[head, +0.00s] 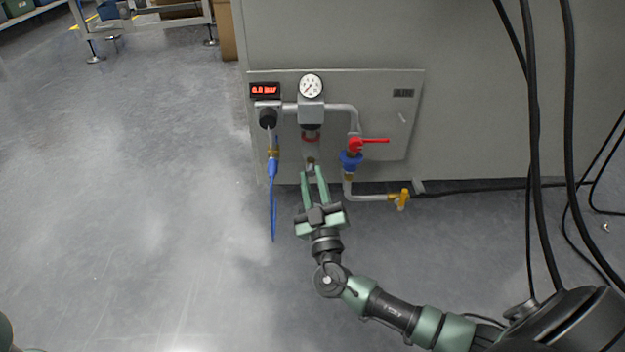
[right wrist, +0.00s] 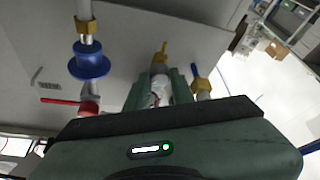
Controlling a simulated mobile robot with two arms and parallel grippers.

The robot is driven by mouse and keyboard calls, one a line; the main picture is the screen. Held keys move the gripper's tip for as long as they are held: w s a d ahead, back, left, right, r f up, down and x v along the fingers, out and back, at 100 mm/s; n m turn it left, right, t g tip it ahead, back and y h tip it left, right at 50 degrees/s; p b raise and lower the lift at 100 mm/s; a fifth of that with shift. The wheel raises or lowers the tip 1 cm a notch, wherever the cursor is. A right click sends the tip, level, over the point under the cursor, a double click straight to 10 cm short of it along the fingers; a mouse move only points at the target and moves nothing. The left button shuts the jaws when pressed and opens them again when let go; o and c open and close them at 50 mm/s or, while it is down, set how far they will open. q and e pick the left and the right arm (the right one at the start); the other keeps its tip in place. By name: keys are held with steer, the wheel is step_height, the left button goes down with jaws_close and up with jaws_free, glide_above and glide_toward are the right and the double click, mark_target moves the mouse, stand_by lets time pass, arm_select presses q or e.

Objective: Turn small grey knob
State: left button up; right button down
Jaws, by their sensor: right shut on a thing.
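The small grey knob (head: 310,162) is at the lower end of the upright regulator unit on the grey panel, below its red ring. My right gripper (head: 313,171) comes up from below, with its two green fingers on either side of the knob. In the right wrist view the fingers (right wrist: 159,88) are shut on a pale grey part beneath a brass tip (right wrist: 161,50). The fingers hide part of the knob, so its turn angle cannot be read. My left gripper is out of view.
A pressure gauge (head: 311,86) and a red display (head: 265,90) reading 0.0 bar sit above. A blue hose (head: 272,190) hangs to the left. Black cables hang at far right.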

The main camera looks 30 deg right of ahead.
stand_by(0.5)
steer(key=c, duration=1.2)
jaws_free()
steer(key=p+v, duration=0.2)
steer(key=v, duration=0.6)
steer(key=shift+p, duration=0.3)
steer(key=shift+d, duration=0.1)
